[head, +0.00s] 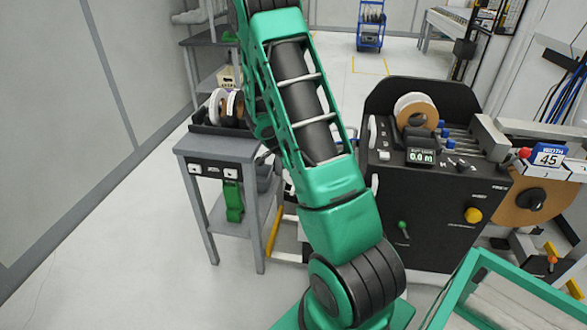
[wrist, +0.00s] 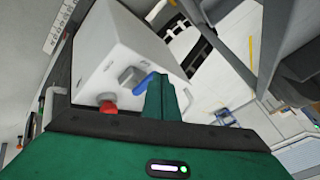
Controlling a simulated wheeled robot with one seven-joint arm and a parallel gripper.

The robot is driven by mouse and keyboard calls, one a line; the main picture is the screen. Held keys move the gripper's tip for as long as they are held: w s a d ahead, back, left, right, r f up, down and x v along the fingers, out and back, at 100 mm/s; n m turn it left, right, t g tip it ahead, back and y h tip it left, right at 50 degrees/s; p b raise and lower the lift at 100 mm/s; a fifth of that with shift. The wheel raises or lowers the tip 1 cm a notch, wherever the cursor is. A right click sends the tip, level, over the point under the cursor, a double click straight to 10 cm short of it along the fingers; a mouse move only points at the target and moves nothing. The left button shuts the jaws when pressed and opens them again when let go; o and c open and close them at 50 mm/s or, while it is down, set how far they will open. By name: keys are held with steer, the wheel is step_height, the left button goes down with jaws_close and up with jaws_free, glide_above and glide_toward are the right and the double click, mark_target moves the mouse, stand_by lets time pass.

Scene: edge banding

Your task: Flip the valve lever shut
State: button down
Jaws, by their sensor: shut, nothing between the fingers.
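A small blue lever (wrist: 144,83) sits beside a grey fitting (wrist: 130,76) on a white housing (wrist: 125,45) in the wrist view; I take it to be the valve lever. It lies at a slant, its right end close to my fingers. My gripper (wrist: 162,84) is shut and empty, just right of the lever. I cannot tell whether they touch. A red knob (wrist: 108,107) is on the same housing, lower left of the lever. In the head view my gripper and the blue lever cannot be made out; my green arm covers the middle.
In the head view a black machine (head: 440,180) with a tape roll stands right of my arm. A grey side table (head: 215,147) with rolls stands left. A green-framed bin (head: 500,285) is at the lower right. Open floor (head: 110,250) lies at the left.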

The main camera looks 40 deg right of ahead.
steer(key=shift+w+v, duration=0.2)
steer(key=shift+v, duration=1)
steer(key=shift+a, duration=0.1)
steer(key=s+a+r+n+g+y, duration=0.25)
steer(key=s+a+r+n, duration=0.5)
steer(key=s+r, duration=0.6)
steer(key=s+a+r+n+y, duration=0.2)
steer(key=s+a+r+n, duration=0.1)
steer(key=s+a, duration=0.4)
steer(key=s+a+r+n+y, duration=0.2)
steer(key=s+a+n, duration=0.3)
steer(key=s, duration=0.7)
steer(key=shift+a+r+g, duration=0.35)
steer(key=shift+a+r, duration=0.35)
steer(key=shift+a, duration=0.4)
steer(key=shift+s+d+y, duration=0.15)
steer(key=shift+y, duration=0.1)
